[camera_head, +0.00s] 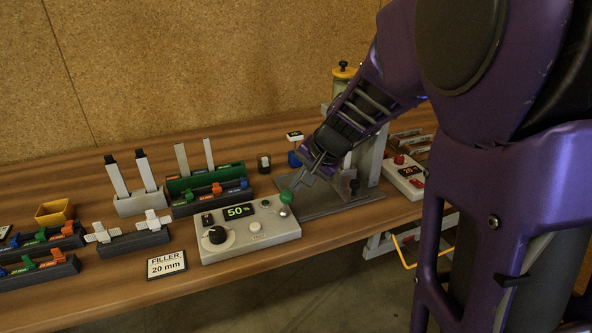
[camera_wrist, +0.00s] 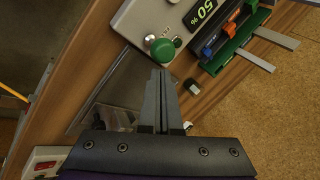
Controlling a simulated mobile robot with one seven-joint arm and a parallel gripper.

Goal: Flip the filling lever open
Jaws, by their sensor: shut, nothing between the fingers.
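A grey control box (camera_head: 250,232) reads 50 % and stands near the front of the table; part of it also shows at the top of the wrist view (camera_wrist: 140,18). A green round knob (camera_head: 287,197) sits at its right end beside a small silver fitting; it also shows in the wrist view (camera_wrist: 162,50). It looks like a lever handle, but I cannot tell for sure that it is the filling lever. My gripper (camera_head: 298,184) is shut and empty, its fingertips (camera_wrist: 162,74) close to the green knob. I cannot tell whether they touch it.
A metal stand with a flat base plate (camera_head: 322,206) lies under my arm, which hides much of it. A green rack (camera_head: 205,177) and several tool holders stand left. A sign reading FILLER 20 mm (camera_head: 166,265) stands in front. A red-button box (camera_head: 405,176) is right.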

